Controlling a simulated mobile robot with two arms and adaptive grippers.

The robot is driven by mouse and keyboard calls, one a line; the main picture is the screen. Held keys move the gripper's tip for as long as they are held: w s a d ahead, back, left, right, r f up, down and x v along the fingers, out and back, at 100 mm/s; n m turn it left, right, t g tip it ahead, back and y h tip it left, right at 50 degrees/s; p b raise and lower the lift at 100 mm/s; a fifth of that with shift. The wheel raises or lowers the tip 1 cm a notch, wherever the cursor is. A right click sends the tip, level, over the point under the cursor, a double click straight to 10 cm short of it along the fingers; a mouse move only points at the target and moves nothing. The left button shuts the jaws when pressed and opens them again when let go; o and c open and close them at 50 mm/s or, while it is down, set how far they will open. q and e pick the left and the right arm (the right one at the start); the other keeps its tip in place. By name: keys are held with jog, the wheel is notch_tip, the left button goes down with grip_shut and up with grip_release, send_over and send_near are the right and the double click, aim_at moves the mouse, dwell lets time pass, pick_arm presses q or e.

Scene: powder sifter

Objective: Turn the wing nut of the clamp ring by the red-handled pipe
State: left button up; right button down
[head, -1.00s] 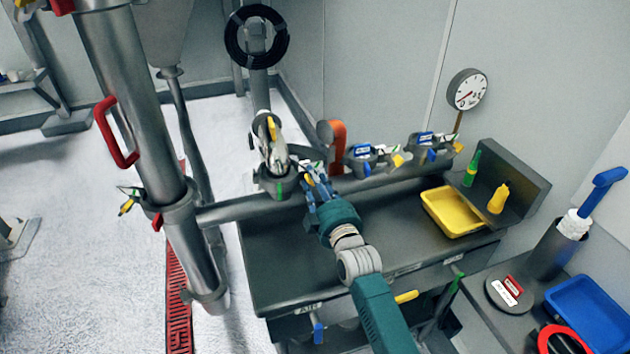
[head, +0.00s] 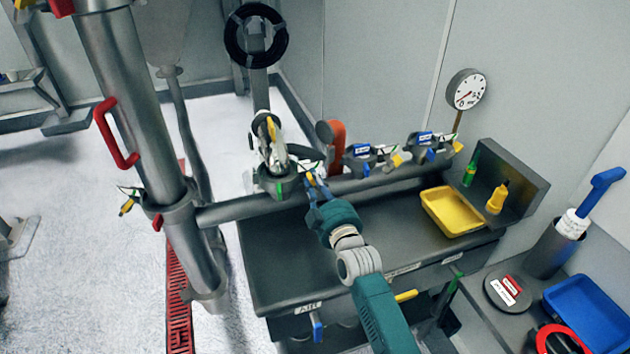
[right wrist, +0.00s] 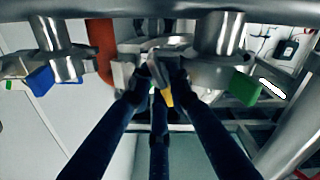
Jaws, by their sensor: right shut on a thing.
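The red-handled pipe (head: 135,110) is the thick grey upright pipe at the left in the head view. It carries a collar with a yellow-tipped fitting (head: 127,206). A clamp ring (head: 272,184) with a green tag sits around a stub on the horizontal pipe, right of the red-handled pipe. My right gripper (head: 311,178) is at the right side of this clamp ring. In the right wrist view its dark fingers (right wrist: 158,84) are shut on a small grey wing nut (right wrist: 156,66), with a yellow-tipped part below. The fingers partly hide the nut. My left gripper is not in view.
Two more clamped stubs with blue tags (head: 368,158) stand further right along the horizontal pipe (head: 240,211). An orange bent pipe (head: 337,143) rises just behind my gripper. Below is a dark sink bench (head: 275,262) with a yellow tray (head: 428,208).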

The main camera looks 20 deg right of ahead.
jog(key=m, duration=0.3)
jog(key=shift+d+r+m+p, duration=0.1)
jog(key=shift+m+p, duration=0.2)
jog(key=shift+m, duration=0.1)
jog(key=m, duration=0.3)
jog(key=shift+m, duration=0.3)
jog(key=m, duration=0.3)
jog(key=shift+d+m, duration=0.15)
jog(key=shift+m, duration=0.15)
jog(key=shift+f+m, duration=0.2)
jog(key=shift+m, duration=1.4)
